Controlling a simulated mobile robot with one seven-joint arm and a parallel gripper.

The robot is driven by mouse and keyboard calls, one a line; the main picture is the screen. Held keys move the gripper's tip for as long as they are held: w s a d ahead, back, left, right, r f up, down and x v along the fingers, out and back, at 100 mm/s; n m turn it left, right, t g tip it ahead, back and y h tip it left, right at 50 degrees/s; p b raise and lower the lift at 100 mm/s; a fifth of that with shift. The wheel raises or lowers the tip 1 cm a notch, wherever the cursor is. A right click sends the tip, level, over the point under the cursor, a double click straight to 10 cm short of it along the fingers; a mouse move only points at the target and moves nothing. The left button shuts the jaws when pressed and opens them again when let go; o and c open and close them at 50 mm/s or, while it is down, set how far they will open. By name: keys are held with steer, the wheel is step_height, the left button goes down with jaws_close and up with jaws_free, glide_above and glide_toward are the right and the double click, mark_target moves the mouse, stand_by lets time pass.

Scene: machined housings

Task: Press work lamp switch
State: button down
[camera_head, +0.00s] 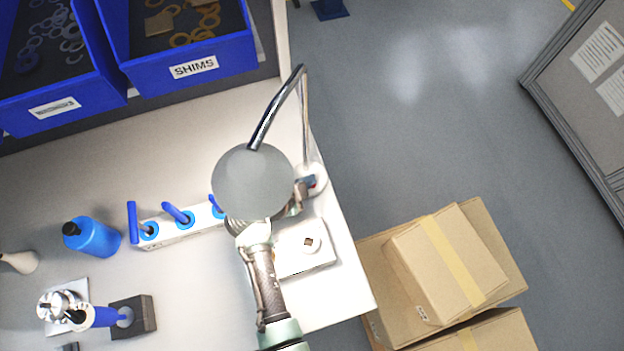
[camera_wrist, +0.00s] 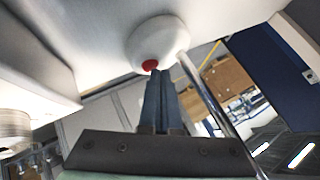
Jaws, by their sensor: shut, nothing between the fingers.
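The work lamp has a round grey shade (camera_head: 253,182), a bent chrome neck (camera_head: 280,108) and a white round base (camera_head: 318,172) near the bench's right edge. A red switch shows on the base in the wrist view (camera_wrist: 150,65), and a sliver of red shows in the head view. My gripper (camera_head: 311,181) is shut and empty, with its fingers partly hidden by the shade in the head view. In the wrist view its fingertips (camera_wrist: 158,73) are right at the red switch's lower edge. I cannot tell whether they touch it.
A white rack (camera_head: 180,228) with blue-handled tools and a blue bottle (camera_head: 92,238) stand left of my arm. A white plate (camera_head: 290,262) with a round fitting lies to its right. Blue bins (camera_head: 195,70) are at the back. Cardboard boxes (camera_head: 440,265) sit beyond the bench's right edge.

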steer(key=shift+r, duration=0.4)
steer(key=shift+r, duration=0.1)
step_height(320, 180, up, 6)
steer(key=p, duration=0.4)
stand_by(0.7)
